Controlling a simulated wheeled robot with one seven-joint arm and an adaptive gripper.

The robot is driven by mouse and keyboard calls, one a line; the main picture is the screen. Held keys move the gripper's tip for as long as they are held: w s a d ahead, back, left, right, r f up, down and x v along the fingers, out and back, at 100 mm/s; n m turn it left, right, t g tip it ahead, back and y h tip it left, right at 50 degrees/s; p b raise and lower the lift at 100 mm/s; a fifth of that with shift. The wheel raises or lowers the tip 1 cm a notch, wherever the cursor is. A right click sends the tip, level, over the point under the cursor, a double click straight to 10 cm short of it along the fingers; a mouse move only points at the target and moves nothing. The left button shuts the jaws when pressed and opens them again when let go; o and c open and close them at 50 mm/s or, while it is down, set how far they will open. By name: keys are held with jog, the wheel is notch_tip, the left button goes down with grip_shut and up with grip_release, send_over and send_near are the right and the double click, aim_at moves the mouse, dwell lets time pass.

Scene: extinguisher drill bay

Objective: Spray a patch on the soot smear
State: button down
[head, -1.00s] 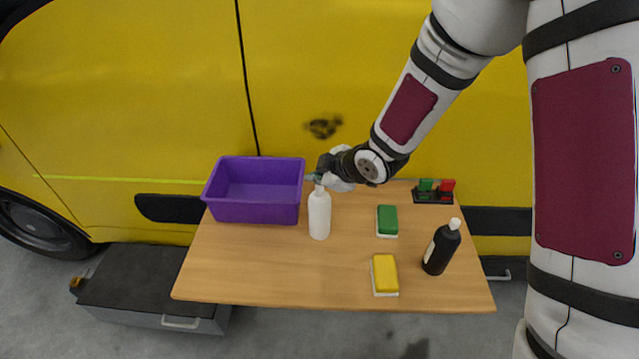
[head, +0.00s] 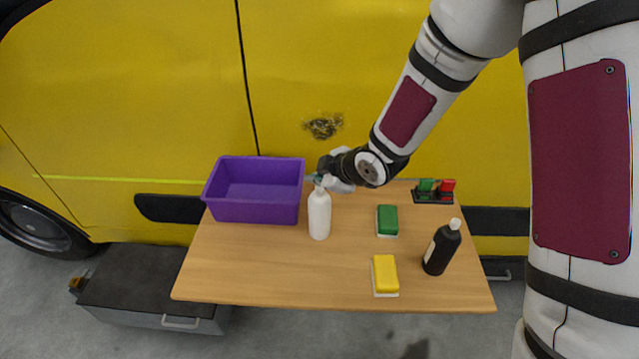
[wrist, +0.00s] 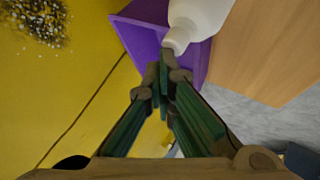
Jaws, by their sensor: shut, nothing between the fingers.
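The soot smear (head: 323,127) is a dark patch on the yellow vehicle panel, broken up by pale yellowish specks. It also shows in the wrist view (wrist: 38,20), covered with light dots. A white spray bottle (head: 319,215) stands upright on the table, right of the purple bin, and its body shows in the wrist view (wrist: 198,16). My gripper (head: 319,178) is at the top of the bottle, partly hiding its head. In the wrist view my green fingers (wrist: 166,75) are shut together with their tips at the bottle's top; I cannot tell if they touch it.
The purple bin (head: 252,212) stands at the table's left back. A green sponge (head: 387,219), a yellow sponge (head: 384,272), a black bottle (head: 441,248) and a small red-and-green holder (head: 433,197) are on the right. The table's (head: 255,270) front left is clear.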

aim_at(318, 188)
jog(key=shift+r, duration=0.35)
jog(key=shift+r+p, duration=1.15)
jog(key=shift+r, duration=1.8)
jog(key=shift+d, duration=0.1)
